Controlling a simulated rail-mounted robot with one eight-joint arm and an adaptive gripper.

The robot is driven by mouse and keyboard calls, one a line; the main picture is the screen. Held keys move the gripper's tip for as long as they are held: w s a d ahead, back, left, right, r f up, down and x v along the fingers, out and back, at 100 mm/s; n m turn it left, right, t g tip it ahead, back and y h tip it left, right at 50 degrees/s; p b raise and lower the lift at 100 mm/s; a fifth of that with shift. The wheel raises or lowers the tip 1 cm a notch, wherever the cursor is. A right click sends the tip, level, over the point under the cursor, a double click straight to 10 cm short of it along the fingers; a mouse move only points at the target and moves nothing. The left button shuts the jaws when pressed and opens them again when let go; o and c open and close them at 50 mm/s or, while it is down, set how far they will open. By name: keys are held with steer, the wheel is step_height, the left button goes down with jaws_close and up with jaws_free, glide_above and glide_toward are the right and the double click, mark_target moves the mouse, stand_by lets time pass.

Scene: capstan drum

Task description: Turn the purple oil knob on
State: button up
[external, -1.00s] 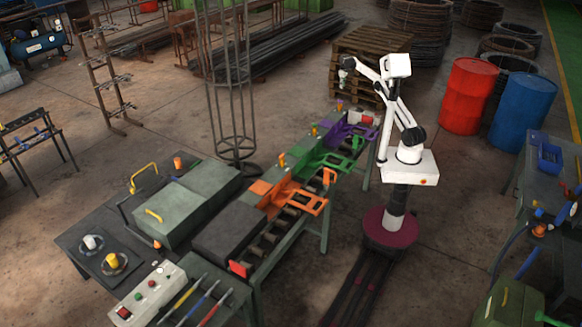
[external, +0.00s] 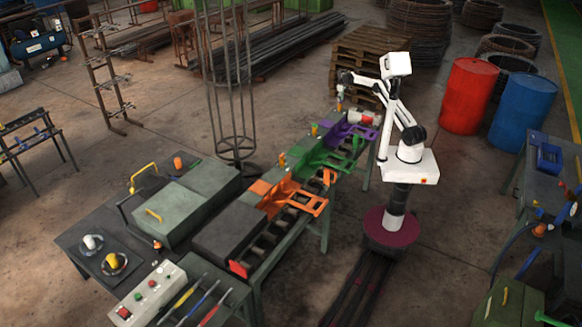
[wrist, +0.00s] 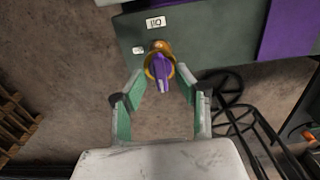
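The purple oil knob (wrist: 162,74) sits on a round brass base on the green bench edge, under a label reading 110. In the wrist view my gripper (wrist: 160,82) is open, with one green-padded fingertip on each side of the knob. The knob's handle points down the picture, into the gap between the fingers; I cannot tell whether a finger touches it. In the external view my gripper (external: 340,103) hangs pointing down at the far end of the bench, beside the purple bracket (external: 350,130). The knob is too small to make out there.
A green bracket (external: 320,158) and an orange bracket (external: 285,195) stand nearer along the same bench. A wooden pallet stack (external: 365,55) is behind my gripper. In the wrist view a dark wire frame (wrist: 240,110) stands to the right below the bench edge.

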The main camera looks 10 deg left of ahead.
steer(key=shift+f, duration=0.5)
jaws_close()
